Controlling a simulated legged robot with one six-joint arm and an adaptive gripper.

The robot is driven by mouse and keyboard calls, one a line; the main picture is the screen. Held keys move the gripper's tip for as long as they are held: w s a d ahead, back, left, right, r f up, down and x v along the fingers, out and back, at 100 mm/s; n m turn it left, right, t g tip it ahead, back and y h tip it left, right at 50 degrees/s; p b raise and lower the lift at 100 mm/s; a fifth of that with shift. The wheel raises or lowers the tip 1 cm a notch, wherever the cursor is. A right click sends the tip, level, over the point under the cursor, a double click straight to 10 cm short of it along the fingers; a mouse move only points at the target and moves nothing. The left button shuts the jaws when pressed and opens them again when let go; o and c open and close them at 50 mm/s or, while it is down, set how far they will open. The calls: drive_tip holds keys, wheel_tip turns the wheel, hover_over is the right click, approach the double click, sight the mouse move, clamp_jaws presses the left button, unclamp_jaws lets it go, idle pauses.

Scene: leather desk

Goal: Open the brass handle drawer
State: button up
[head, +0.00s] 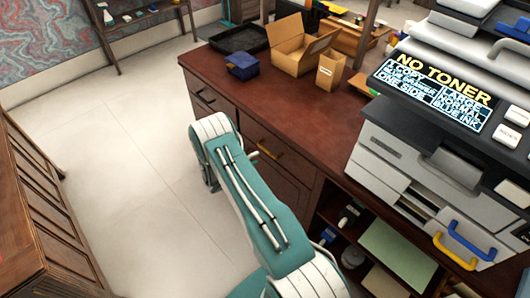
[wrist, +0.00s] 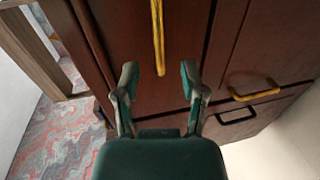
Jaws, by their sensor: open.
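A reddish-brown leather-topped desk (head: 235,90) has drawers in its front. A brass handle (head: 268,150) sits on a drawer front just right of my arm in the head view. In the wrist view, one long brass handle (wrist: 157,35) stands upright in the picture, its lower end between my fingertips. A second brass handle (wrist: 254,91) is on the front to the right. My gripper (wrist: 159,74) is open and empty, its fingers apart on either side of the long handle's end. I cannot tell whether they touch it. In the head view my arm hides the fingers.
Dark handles (head: 204,97) are on the desk's left drawers; a black handle (wrist: 237,116) shows in the wrist view. A printer (head: 400,160), cardboard box (head: 292,50) and blue box (head: 242,66) stand on top. A wooden cabinet (head: 40,220) is left; the floor between is clear.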

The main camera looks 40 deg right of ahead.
sight(267, 151)
drive_tip(key=x, duration=0.7)
drive_tip(key=shift+d, duration=0.1)
drive_tip(key=shift+c, duration=0.6)
drive_tip(key=shift+s, duration=0.1)
clamp_jaws()
